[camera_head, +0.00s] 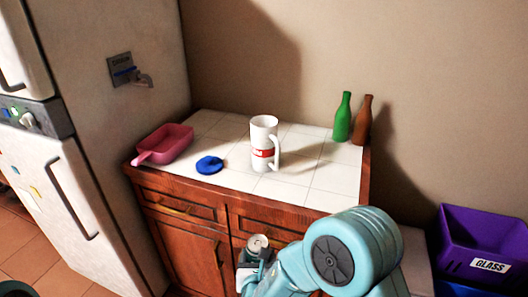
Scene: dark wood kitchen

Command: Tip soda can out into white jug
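The white jug (262,150) stands upright on the tiled counter, with a red label band and its handle toward the right. The soda can (257,243) is at the lower middle, in front of the cabinet, with its silver top facing up; its lower part is largely hidden. My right gripper (258,257) is around the can and appears shut on it, below the counter's front edge and apart from the jug. Only a bit of my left arm shows at the bottom left corner; its gripper is out of view.
A pink pan (165,144) and a blue lid-like object (209,165) lie left of the jug. A green bottle (343,118) and a brown bottle (362,121) stand at the counter's back right. A purple GLASS bin (478,240) is at right. Tiles right of the jug are clear.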

